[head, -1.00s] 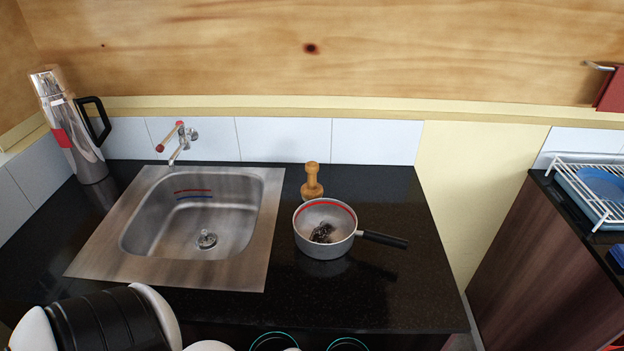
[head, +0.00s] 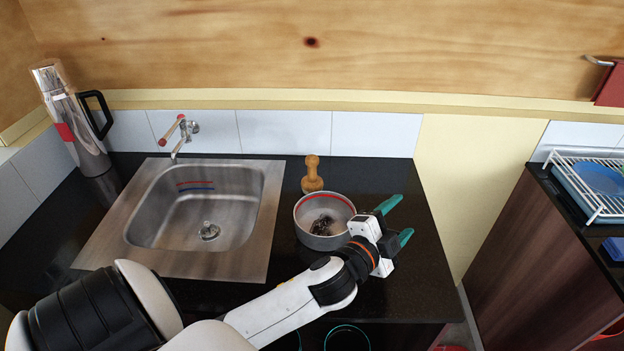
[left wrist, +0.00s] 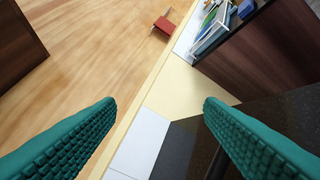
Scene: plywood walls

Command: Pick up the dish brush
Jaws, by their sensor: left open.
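The dish brush (head: 312,174), a light wooden piece with a rounded knob and wider base, stands upright on the black counter. It is just behind the grey saucepan (head: 311,237), right of the sink. My left gripper (head: 397,221) is open, to the right of the saucepan, and hides its handle. Its teal fingers point right, away from the brush, with nothing between them. In the left wrist view the open gripper (left wrist: 159,103) shows no brush. My right gripper is not in view.
The saucepan holds something dark. A steel sink (head: 255,215) with a tap (head: 178,135) is to the left, and a steel flask (head: 75,120) stands at the back left. A white dish rack (head: 600,205) is on the right-hand counter, across a gap.

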